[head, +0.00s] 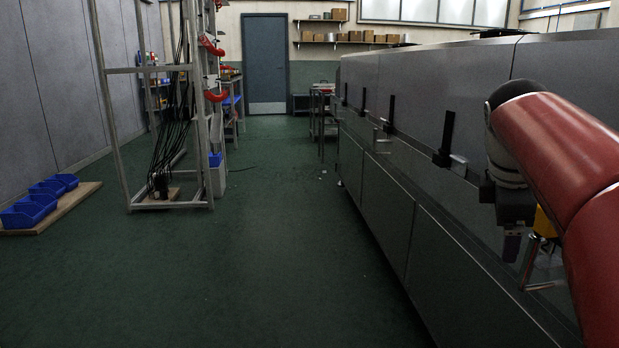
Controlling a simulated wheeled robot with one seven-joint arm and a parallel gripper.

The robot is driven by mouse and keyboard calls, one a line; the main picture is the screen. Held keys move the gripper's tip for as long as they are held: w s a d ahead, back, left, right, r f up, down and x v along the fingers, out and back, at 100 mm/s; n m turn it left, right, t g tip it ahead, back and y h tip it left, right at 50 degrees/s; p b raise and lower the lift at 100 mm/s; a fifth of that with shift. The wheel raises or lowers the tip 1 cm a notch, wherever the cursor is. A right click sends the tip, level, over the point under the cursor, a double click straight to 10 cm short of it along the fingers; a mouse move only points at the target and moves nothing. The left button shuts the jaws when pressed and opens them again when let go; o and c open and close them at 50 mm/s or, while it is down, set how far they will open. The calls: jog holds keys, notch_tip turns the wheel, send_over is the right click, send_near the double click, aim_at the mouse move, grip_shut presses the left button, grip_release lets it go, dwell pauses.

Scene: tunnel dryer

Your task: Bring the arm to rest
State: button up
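My red arm reaches in from the right edge of the head view, bent at a dark joint, over the side of the long grey dryer (395,205). My gripper (512,245) hangs down at the arm's end, close to the dryer's side. Its fingers are small and dark, and I cannot tell whether they are open or shut. A yellow part (544,222) shows behind the arm, partly hidden by it. Below it is a metal bracket or handle (533,265) on the dryer side.
The dryer's side carries several black upright handles (445,138). Green floor (240,260) is clear in the middle. At left stand a metal frame with cables (120,130) and blue bins (45,198) on a board. A closed door (265,65) is at the back.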

jog(key=s+a+f+m+t+y, duration=0.2)
jog(key=s+a+f+m+y, duration=0.1)
jog(key=s+a+f+m, duration=0.9)
jog(key=s+a+f, duration=0.3)
jog(key=a+f, duration=0.2)
jog(key=a, duration=0.1)
jog(key=shift+s+f+m+t+y+p, duration=0.3)
jog(key=shift+s+f+m+y+p, duration=0.05)
jog(key=shift+f+m+y+p, duration=0.05)
jog(key=shift+r, duration=0.1)
dwell(2.8)
